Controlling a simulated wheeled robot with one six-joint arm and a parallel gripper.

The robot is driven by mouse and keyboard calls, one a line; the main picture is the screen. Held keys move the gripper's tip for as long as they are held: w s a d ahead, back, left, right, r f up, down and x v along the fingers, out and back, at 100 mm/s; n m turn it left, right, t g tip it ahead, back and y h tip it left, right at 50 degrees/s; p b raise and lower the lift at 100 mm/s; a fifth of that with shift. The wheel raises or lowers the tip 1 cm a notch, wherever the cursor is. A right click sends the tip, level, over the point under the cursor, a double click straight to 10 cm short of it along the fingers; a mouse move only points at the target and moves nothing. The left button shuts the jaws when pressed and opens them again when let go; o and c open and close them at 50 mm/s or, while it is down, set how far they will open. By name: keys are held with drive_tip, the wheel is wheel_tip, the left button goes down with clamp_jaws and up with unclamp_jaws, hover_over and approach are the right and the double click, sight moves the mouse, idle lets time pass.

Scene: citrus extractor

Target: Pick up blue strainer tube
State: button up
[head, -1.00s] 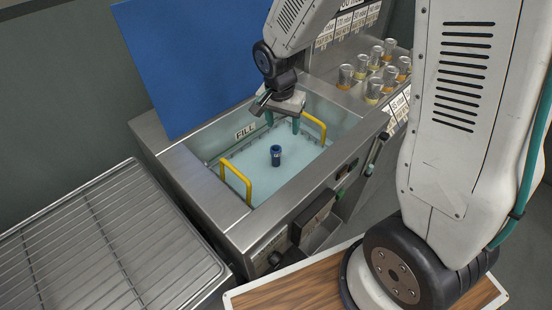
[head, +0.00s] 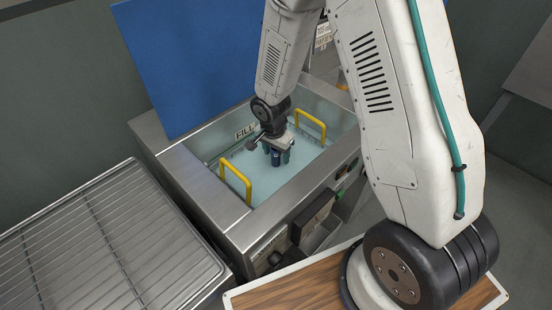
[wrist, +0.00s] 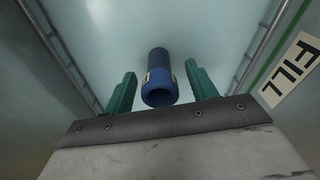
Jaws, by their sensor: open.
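The blue strainer tube (head: 275,159) stands upright inside the open steel tank, on its pale floor. It also shows in the wrist view (wrist: 160,80), with a dark blue collar at its near, open end and a small light label on its side. My gripper (head: 279,155) is down in the tank over the tube. In the wrist view its green fingers (wrist: 162,94) are open, one on each side of the tube, with a visible gap on both sides. The tube's top is partly hidden by my gripper in the head view.
Two yellow handles (head: 235,180) (head: 311,123) rise at the tank's left and right ends. The steel tank rim (head: 205,181) surrounds the gripper. A blue lid (head: 185,65) stands raised behind. A wire rack tray (head: 105,240) lies at left.

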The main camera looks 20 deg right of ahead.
drive_tip(key=c, duration=1.1)
drive_tip(key=shift+r, duration=0.1)
